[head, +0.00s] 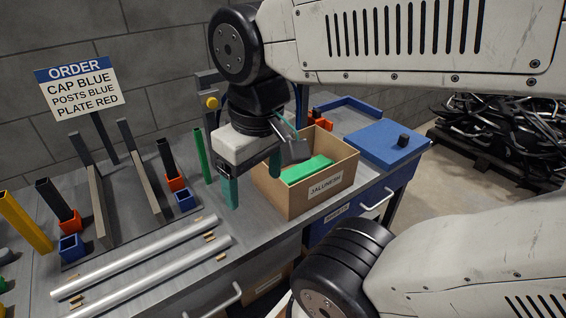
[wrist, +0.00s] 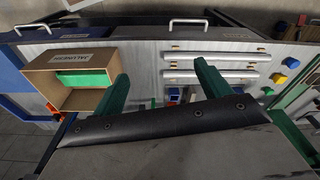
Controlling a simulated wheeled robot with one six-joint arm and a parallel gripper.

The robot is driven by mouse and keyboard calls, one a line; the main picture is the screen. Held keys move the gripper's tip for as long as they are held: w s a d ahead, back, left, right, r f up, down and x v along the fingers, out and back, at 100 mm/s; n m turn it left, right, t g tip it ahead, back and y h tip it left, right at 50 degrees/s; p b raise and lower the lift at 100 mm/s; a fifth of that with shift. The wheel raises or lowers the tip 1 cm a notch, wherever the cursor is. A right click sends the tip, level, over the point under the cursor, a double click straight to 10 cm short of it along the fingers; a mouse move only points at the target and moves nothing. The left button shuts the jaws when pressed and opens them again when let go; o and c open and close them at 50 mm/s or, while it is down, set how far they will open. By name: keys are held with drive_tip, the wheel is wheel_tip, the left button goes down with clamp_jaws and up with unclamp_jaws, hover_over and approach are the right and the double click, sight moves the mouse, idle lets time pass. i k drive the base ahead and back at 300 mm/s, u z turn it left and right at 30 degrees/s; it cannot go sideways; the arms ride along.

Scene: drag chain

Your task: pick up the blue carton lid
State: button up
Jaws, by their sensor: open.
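The blue lid (head: 375,147) is a flat square plate with a small dark knob, lying at the right end of the bench in the head view. Part of a blue surface shows at the left edge of the wrist view; I cannot tell whether it is the lid. My gripper (head: 252,177) has green fingers pointing down, apart and empty. It is at the left side of the cardboard carton, well left of the lid. In the wrist view my gripper (wrist: 160,77) also shows open, with nothing between the fingertips.
The open cardboard carton (head: 318,192) holds a green block (head: 306,170) and stands between my gripper and the lid. Silver rails (head: 150,265), coloured posts and small blue and orange sockets occupy the left bench. An order sign (head: 77,88) stands behind them.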

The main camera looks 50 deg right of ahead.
sight(386, 143)
drive_tip(key=z, duration=1.95)
